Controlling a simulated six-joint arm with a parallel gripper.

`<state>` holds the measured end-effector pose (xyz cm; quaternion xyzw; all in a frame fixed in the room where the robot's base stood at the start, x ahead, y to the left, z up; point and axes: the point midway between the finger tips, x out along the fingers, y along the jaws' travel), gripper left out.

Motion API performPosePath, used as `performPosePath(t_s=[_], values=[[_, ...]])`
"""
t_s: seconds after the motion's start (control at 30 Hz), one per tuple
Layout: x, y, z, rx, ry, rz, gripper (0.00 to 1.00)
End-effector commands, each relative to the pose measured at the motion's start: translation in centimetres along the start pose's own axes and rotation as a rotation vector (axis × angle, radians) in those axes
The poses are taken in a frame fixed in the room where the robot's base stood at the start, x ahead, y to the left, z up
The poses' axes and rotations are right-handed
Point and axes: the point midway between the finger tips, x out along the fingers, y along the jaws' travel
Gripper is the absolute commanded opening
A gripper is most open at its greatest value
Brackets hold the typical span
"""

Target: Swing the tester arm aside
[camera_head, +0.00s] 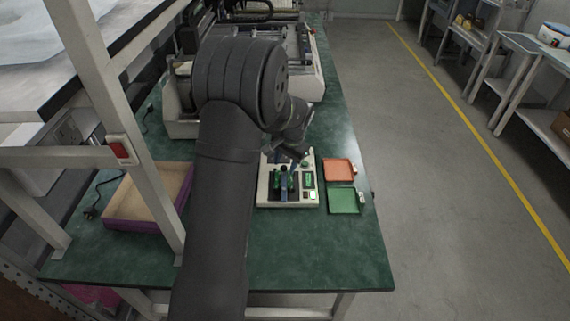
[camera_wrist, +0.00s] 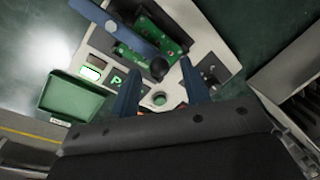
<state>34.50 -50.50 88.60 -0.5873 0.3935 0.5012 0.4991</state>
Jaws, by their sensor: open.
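The tester (camera_head: 264,193) is a white box on the green bench, partly hidden by my arm in the head view. It also shows in the wrist view (camera_wrist: 199,38). Its blue tester arm (camera_wrist: 112,24) lies across a green circuit board (camera_wrist: 171,47) and has a round black knob (camera_wrist: 159,68) at its end. In the head view my gripper (camera_head: 296,160) is over the tester's back part.
A red tray (camera_head: 338,170) and a green tray (camera_head: 344,201) lie right of the tester. A purple-sided bin (camera_head: 150,205) stands at the left, beside a white frame post (camera_head: 115,110). A large machine (camera_head: 305,80) stands behind. The bench front is clear.

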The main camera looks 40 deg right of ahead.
Motion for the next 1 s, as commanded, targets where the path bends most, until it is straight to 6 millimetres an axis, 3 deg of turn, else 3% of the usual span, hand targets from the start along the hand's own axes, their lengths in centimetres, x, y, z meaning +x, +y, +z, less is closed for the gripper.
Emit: performPosePath(t_s=[0.4, 0.6, 0.63, 1.0], values=[[0.83, 0.01, 0.0, 0.0, 0.001, 0.0, 0.41], [0.82, 0.01, -0.01, 0.0, 0.001, 0.0, 0.01], [0.81, 0.01, -0.01, 0.0, 0.001, 0.0, 0.0], [0.83, -0.19, 0.09, -0.035, -0.006, 0.0, 0.0]])
